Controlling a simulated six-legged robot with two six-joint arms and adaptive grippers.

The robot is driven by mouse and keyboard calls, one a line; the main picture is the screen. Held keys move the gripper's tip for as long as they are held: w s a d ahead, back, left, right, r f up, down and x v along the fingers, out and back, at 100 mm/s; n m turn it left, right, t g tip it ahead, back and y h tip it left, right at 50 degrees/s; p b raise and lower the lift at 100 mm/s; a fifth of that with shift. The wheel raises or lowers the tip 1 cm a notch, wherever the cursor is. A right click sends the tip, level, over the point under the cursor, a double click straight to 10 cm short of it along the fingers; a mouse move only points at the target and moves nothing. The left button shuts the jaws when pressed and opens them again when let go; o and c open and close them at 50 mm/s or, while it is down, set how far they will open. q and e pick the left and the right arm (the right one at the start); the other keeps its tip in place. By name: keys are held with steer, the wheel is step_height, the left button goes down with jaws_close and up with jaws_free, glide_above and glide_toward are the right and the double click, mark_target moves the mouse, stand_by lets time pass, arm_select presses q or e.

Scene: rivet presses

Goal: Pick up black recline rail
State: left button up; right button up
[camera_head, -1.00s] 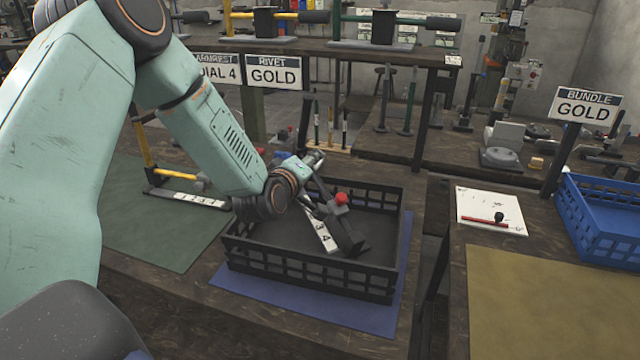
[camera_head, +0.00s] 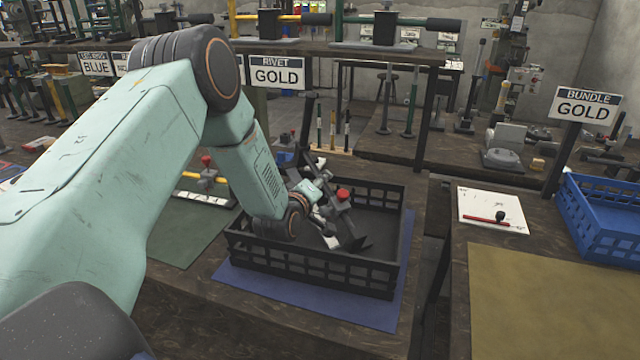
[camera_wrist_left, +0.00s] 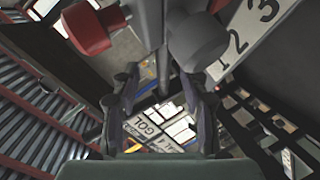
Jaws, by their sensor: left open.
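A black rail with a red knob (camera_head: 343,195) leans at a slant inside the black crate (camera_head: 310,276), its dark foot at the crate's floor. A white numbered strip lies beside it, partly hidden; it shows larger in the wrist view (camera_wrist_left: 243,40). My left gripper (camera_head: 318,190) is over the crate, close to the rail, partly hidden by my own wrist. In the left wrist view my left fingers (camera_wrist_left: 162,108) are apart, with a dark bar (camera_wrist_left: 158,50) running just beyond and between them. I cannot tell whether they touch it. My right gripper is not in view.
The crate stands on a blue mat (camera_head: 240,288). A green mat (camera_head: 180,235) with a yellow rail (camera_head: 190,175) is to its left. A shelf edge with the "RIVET GOLD" sign (camera_head: 277,77) is behind. A blue crate (camera_head: 600,235) and a bare tan mat (camera_head: 550,300) are at right.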

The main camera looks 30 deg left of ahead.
arm_select(q)
steer(key=x, duration=0.2)
steer(key=f+x, duration=0.1)
steer(key=x, duration=0.1)
steer(key=shift+a, duration=0.2)
steer(key=shift+s+d+r, duration=0.2)
steer(key=shift+r, duration=0.3)
steer(key=shift+w+a+f, duration=0.2)
steer(key=shift+w+f, duration=0.15)
steer(key=shift+f, duration=0.05)
steer(key=c, duration=0.5)
steer(key=shift+s+d+r, duration=0.15)
steer(key=shift+s+r, duration=0.1)
steer(key=shift+r, duration=0.05)
steer(key=c, duration=0.4)
steer(key=shift+w+f, duration=0.15)
steer(key=shift+w, duration=0.05)
jaws_close()
